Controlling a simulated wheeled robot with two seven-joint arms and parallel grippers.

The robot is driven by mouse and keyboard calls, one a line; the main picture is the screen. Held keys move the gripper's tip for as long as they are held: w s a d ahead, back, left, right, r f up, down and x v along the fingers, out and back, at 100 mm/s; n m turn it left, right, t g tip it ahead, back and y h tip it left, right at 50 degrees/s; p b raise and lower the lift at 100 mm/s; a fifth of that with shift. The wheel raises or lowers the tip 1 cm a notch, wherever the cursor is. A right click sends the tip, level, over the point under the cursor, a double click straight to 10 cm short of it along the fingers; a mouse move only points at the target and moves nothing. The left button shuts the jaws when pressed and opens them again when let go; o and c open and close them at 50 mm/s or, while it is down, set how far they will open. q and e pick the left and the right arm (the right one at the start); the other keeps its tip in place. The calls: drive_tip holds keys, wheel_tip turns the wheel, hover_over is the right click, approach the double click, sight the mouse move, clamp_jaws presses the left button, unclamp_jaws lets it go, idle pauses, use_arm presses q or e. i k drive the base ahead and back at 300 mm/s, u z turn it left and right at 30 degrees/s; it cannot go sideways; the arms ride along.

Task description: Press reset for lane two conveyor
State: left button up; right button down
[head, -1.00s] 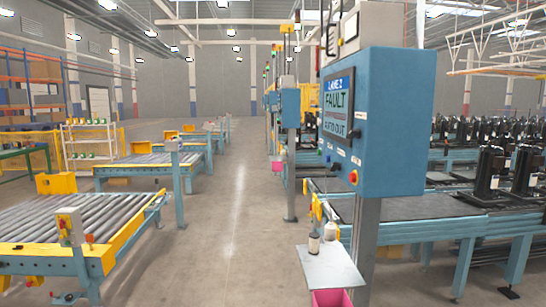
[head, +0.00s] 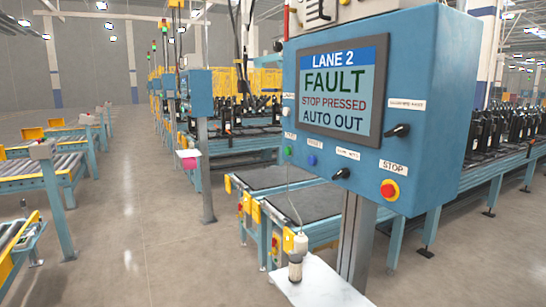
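The blue lane 2 control box (head: 425,110) stands close on the right on a grey post (head: 356,235). Its screen (head: 341,90) reads "LANE 2 FAULT STOP PRESSED AUTO OUT". Below the screen are a green button (head: 288,151), a blue button (head: 311,160) under a small label that seems to read "RESET", and a black selector knob (head: 341,174). A red stop button (head: 389,190) on a yellow ring sits under a "STOP" label. Another black switch (head: 398,131) is beside the screen. Neither of my grippers is in view.
A pale shelf (head: 320,285) with a small bottle (head: 296,268) juts out below the box. Dark-topped conveyors (head: 310,203) run behind the post. Roller conveyors (head: 30,172) stand at the left. The grey floor (head: 150,220) between them is open.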

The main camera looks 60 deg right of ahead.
sight(312, 160)
drive_tip(key=z, duration=0.8)
drive_tip(key=i, duration=1.1)
drive_tip(key=z, duration=1.05)
